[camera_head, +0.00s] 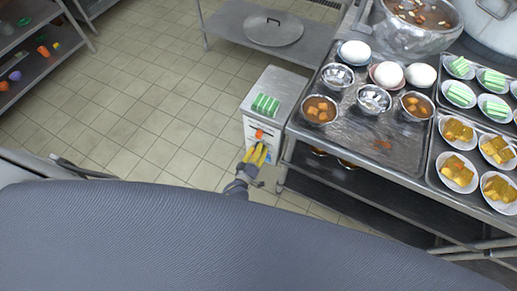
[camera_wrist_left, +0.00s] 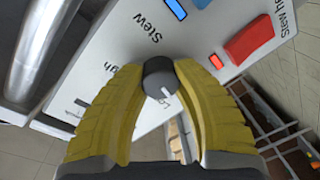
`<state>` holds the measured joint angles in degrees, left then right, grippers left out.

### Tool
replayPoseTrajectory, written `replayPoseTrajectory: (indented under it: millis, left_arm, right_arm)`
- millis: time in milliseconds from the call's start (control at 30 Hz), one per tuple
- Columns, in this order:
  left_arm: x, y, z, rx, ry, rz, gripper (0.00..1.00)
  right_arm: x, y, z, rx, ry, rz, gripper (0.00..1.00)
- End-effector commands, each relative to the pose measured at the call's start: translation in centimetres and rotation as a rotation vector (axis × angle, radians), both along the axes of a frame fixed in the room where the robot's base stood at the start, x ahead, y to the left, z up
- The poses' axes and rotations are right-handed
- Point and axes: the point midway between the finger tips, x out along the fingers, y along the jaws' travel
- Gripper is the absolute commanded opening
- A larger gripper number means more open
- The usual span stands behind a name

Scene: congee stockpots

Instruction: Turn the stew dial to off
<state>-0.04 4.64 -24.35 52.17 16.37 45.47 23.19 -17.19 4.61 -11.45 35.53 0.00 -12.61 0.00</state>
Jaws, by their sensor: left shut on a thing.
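The stew dial (camera_wrist_left: 158,70) is a dark round knob with a pale pointer line, on a white panel (camera_wrist_left: 125,45) marked "Stew". My left gripper (camera_wrist_left: 157,80) has its two yellow fingers around the dial, shut on it. In the head view the left gripper (camera_head: 255,155) is at the front of a white box (camera_head: 256,118), and I cannot make out the dial there. Part of the lettering near the dial is covered by the fingers. My right gripper is in neither view.
A red switch (camera_wrist_left: 249,40), a small red light (camera_wrist_left: 216,61) and a blue display (camera_wrist_left: 176,9) are near the dial. A metal table (camera_head: 300,125) with trays of bowls and plates stands to the right of the box. The tiled floor (camera_head: 170,110) at left is clear.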

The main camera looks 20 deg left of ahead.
Motion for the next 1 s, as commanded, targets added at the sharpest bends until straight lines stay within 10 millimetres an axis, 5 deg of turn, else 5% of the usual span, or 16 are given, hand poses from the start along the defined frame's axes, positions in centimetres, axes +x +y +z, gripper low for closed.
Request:
replayPoseTrajectory:
  millis: [400, 967, 1000]
  left_arm:
    - [-0.04, -0.26, 0.03, -0.172, 0.033, -0.004, 0.0]
    - [-0.01, -0.32, 0.08, -0.196, 0.037, -0.004, 0.0]
    - [-0.01, -0.32, 0.08, -0.196, 0.037, -0.004, 0.35]
  right_arm:
    - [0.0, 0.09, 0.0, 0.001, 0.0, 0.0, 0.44]
    - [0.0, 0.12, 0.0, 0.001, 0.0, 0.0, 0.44]
    - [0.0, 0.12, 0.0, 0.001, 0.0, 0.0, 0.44]
